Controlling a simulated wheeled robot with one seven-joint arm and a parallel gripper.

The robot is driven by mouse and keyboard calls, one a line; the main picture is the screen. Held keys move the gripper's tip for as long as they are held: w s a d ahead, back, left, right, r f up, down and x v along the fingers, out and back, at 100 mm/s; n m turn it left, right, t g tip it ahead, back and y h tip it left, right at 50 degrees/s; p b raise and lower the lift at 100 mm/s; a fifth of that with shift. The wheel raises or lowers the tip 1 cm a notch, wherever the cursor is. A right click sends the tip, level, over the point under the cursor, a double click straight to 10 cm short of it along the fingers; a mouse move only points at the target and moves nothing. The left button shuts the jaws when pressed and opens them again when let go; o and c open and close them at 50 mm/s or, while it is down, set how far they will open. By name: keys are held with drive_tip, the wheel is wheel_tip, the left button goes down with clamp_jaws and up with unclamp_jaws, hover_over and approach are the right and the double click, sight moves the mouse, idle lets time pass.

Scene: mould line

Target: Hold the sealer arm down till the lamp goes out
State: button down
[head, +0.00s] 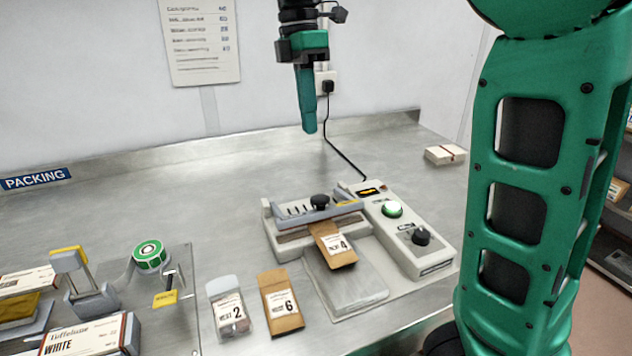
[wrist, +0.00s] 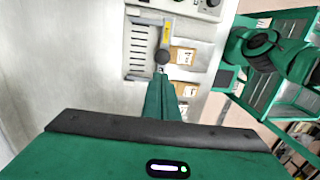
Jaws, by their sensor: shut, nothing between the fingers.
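The heat sealer (head: 400,240) stands on the steel bench. Its grey sealer arm (head: 343,210) has a black knob (head: 320,201) and lies across the sealer's bed. A brown pouch marked 4 (head: 334,246) has its upper end at the arm. The lamp (head: 392,209) on the control box looks pale and bright inside a green ring. My gripper (head: 309,130) is shut and empty, pointing down in the air well above the sealer, touching nothing. In the wrist view the fingertips (wrist: 160,72) line up just below the knob (wrist: 162,57); the gap is hard to judge there.
Pouches marked 2 (head: 230,308) and 6 (head: 281,302) lie left of the sealer's front plate. A tape dispenser (head: 148,256) and boxes (head: 88,338) stand at the left. A black cord runs from the sealer to the wall socket.

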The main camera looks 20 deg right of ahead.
sight(319, 197)
drive_tip(key=shift+s+d+f, duration=0.1)
drive_tip(key=shift+s+f, duration=0.1)
drive_tip(key=shift+f, duration=0.55)
drive_tip(key=shift+s+d+f, duration=0.1)
drive_tip(key=shift+s+f, duration=0.1)
drive_tip(key=shift+f, duration=0.5)
drive_tip(key=shift+s+f, duration=0.3)
drive_tip(key=shift+f, duration=0.4)
drive_tip(key=f, duration=0.3)
drive_tip(key=s+f, duration=0.1)
drive_tip(key=f, duration=0.4)
drive_tip(key=shift+s+d+f, duration=0.2)
drive_tip(key=shift+f, duration=0.2)
